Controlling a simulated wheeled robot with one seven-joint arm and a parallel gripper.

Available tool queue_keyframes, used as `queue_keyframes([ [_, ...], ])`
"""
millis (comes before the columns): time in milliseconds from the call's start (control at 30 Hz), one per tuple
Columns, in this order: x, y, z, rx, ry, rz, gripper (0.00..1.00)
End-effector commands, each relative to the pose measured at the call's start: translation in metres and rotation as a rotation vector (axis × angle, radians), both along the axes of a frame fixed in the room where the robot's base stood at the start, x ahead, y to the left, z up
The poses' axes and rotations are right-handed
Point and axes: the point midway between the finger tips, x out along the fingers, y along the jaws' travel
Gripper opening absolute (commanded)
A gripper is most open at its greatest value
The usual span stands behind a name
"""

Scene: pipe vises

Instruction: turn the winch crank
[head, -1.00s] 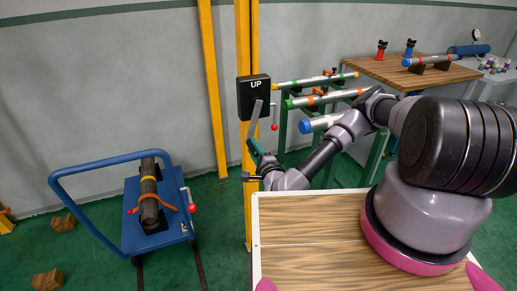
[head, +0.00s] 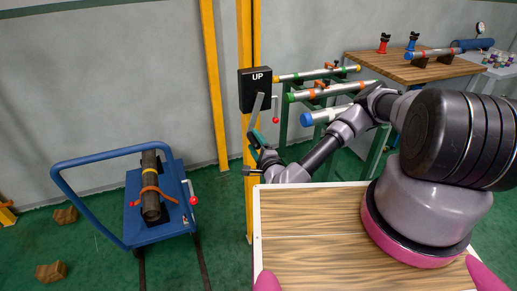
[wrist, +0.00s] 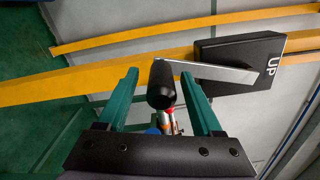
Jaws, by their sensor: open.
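The winch is a black box (head: 254,90) marked UP on a yellow post. A flat grey crank arm (head: 255,118) hangs down from it, tilted slightly left at its lower end. In the wrist view the crank arm (wrist: 218,70) runs from the box (wrist: 255,62) to a black cylindrical handle (wrist: 160,86). My gripper (wrist: 160,74) is open, its green fingers on either side of the handle with gaps on both sides. In the head view my gripper (head: 255,142) is at the crank's lower end, where the handle is hard to make out.
A blue cart (head: 160,212) with a strapped pipe stands at left. Behind my arm is a green rack with several pipes (head: 318,92). A wooden workbench (head: 400,66) stands at the back right. Another yellow post (head: 213,90) rises left of the winch.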

Motion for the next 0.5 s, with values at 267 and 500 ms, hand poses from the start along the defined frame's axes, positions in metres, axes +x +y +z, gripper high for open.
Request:
queue_keyframes([
  [267,-0.049,-0.018,-0.001,0.005,0.010,-0.003,0.67],
  [500,-0.086,-0.030,-0.001,0.001,0.002,0.001,0.67],
])
